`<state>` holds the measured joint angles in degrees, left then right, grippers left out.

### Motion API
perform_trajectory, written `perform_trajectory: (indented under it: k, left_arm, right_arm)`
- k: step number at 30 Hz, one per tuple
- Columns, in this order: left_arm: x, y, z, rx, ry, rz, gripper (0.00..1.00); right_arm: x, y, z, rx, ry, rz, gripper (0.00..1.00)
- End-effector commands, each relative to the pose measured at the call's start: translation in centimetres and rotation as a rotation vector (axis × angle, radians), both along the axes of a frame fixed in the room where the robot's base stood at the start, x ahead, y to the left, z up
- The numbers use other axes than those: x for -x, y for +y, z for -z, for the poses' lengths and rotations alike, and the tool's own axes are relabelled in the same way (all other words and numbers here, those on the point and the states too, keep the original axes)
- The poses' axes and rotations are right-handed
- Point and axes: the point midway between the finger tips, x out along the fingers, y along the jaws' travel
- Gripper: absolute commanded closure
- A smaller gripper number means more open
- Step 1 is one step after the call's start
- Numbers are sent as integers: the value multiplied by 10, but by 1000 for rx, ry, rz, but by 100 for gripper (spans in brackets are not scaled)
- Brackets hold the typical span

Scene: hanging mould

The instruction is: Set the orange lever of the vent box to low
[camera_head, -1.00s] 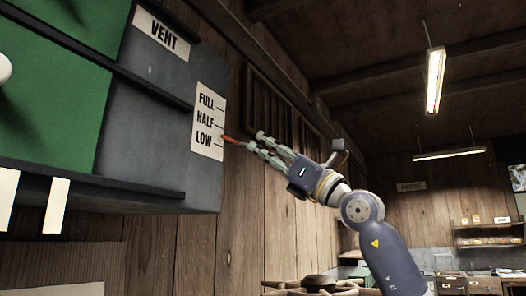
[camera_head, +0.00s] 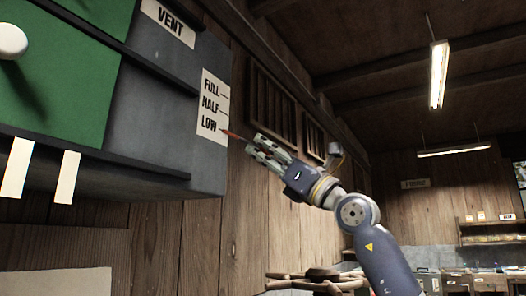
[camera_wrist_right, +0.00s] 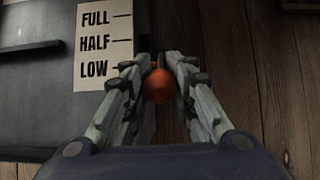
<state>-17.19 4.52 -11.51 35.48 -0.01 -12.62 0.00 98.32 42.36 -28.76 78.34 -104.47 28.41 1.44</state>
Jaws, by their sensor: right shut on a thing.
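The grey vent box (camera_head: 165,95) hangs at the upper left, with a white label reading FULL, HALF and LOW (camera_head: 213,105). The orange lever (camera_head: 232,134) sticks out beside the label, its visible end at about the LOW mark. My right gripper (camera_head: 252,144) is at the lever's outer end. In the right wrist view, its fingers (camera_wrist_right: 158,80) are shut around the lever's round orange knob (camera_wrist_right: 158,88), just right of and slightly below the LOW line. The fingers hide part of the lever there. My left gripper is not in view.
A green panel with a white knob (camera_head: 12,40) is left of the vent section. Pale strips (camera_head: 66,177) hang under the box. A plank wall (camera_head: 205,240) runs behind it.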

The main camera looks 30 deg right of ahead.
Motion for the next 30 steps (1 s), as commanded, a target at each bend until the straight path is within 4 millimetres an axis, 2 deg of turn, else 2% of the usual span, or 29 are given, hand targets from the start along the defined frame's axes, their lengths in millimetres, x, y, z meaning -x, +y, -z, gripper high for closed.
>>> perform_trajectory:
  k: [1, 2, 4, 17, 23, 30]
  left_arm:
    - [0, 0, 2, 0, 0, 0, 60]
    - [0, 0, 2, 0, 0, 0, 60]
    - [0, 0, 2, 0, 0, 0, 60]
    - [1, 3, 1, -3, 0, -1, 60]
    - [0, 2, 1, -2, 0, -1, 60]
    - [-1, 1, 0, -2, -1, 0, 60]
  right_arm:
    - [-6, 5, 11, 14, 23, -5, 100]
    - [-6, 5, 11, 14, 23, -5, 70]
    - [-6, 5, 10, 13, 22, -5, 55]
    - [-1, 0, 8, 7, 13, -2, 54]
    - [16, -10, 24, 9, 14, 1, 54]
    - [50, -29, 54, 12, 16, 2, 54]
